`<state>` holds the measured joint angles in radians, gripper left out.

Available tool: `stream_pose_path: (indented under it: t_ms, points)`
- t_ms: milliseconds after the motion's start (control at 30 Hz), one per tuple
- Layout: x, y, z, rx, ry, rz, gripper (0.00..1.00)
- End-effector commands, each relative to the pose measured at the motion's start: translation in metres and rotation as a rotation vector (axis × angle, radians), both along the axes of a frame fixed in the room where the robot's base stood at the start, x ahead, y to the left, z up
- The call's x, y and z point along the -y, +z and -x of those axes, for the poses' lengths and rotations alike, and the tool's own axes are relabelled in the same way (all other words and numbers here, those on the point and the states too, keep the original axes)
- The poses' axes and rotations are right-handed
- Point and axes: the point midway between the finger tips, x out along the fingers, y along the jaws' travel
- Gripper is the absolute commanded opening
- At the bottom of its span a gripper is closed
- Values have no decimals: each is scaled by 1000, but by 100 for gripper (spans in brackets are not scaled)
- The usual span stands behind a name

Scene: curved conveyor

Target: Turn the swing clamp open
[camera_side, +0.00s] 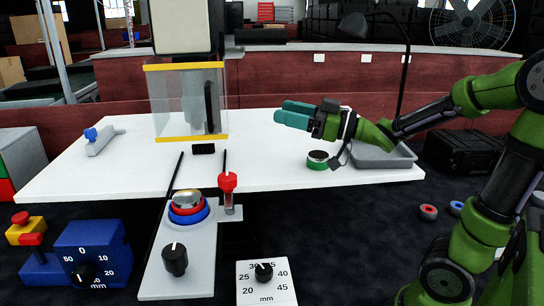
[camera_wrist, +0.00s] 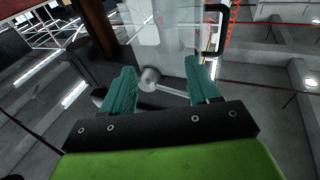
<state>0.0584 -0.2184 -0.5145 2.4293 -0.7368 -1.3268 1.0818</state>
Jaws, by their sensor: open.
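My gripper (camera_side: 281,112) has teal fingers pointing left, held above the white table and right of the clear guarded box. In the wrist view my gripper (camera_wrist: 160,72) has its fingers apart, with nothing visibly held. I cannot tell for certain which part is the swing clamp. A grey bar with a blue knob (camera_side: 99,142) lies at the table's left end. A red-knobbed post (camera_side: 228,190) stands on a grey plate at the front, beside a silver disc on red and blue rings (camera_side: 187,206). Both are well away from my gripper. A pale round knob with a rod (camera_wrist: 150,78) shows between the fingers.
A green-banded can (camera_side: 317,161) and a grey tray (camera_side: 375,156) are at right. Dial boxes, one blue (camera_side: 92,252) and one white (camera_side: 265,283), are in front. The table's middle (camera_side: 265,150) is clear.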

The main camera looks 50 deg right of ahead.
Motion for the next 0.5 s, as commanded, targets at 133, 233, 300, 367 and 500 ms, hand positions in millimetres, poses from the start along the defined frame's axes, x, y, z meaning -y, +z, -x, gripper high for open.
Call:
stream_pose_path:
  t_ms: [133,233,300,367,500]
  points:
    - [11,6,-6,-22,-116,-28,60]
    - [19,7,-9,-47,-191,-47,60]
    - [24,7,-10,-68,-240,-61,60]
    - [28,6,-10,-89,-279,-73,60]
    - [34,3,-9,-141,-353,-98,60]
